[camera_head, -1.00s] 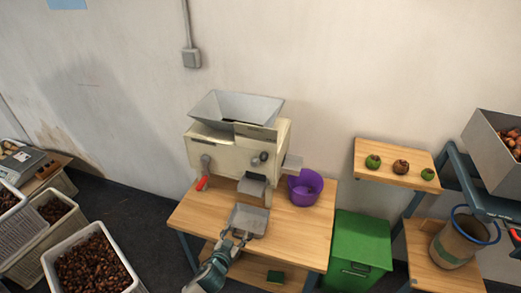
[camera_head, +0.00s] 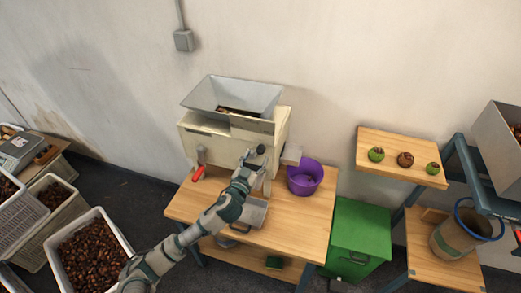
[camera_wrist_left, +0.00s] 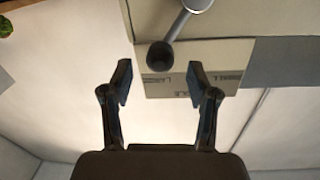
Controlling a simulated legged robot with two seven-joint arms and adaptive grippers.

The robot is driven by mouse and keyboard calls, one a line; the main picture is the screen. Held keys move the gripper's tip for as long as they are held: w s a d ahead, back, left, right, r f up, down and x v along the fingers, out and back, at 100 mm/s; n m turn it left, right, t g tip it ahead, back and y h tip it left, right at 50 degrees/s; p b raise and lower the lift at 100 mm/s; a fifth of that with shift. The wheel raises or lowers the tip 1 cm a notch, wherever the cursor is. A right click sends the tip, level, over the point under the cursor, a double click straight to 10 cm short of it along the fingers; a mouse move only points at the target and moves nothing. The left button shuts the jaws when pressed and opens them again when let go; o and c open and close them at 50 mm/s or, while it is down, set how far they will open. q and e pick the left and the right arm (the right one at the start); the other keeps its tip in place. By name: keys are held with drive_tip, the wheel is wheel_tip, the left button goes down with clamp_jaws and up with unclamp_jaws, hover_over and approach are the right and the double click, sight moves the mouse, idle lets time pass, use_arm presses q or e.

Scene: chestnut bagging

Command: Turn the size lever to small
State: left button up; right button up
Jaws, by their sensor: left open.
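The cream sorting machine (camera_head: 217,146) stands on a wooden table. Its size lever (camera_head: 261,149), with a dark round knob, is on the right of its front. In the left wrist view the lever's grey arm ends in a black ball knob (camera_wrist_left: 160,55), just beyond the fingertips, beside a label plate (camera_wrist_left: 228,77) only partly readable. My left gripper (camera_head: 247,160) is at the machine's front close to the knob. In the left wrist view the open gripper (camera_wrist_left: 160,82) has nothing between its fingers. The right gripper is not in view.
A red-handled lever (camera_head: 198,173) sits on the machine's left. A metal tray (camera_head: 254,213) is below the front, partly behind my arm. A purple bucket (camera_head: 305,178) stands right of the machine. A green bin (camera_head: 360,235) is further right. A chestnut crate (camera_head: 120,235) stands left.

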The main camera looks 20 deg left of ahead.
sight(260, 151)
use_arm(q)
drive_tip(key=shift+w+d, duration=0.1)
drive_tip(key=shift+w, duration=2.1)
clamp_jaws()
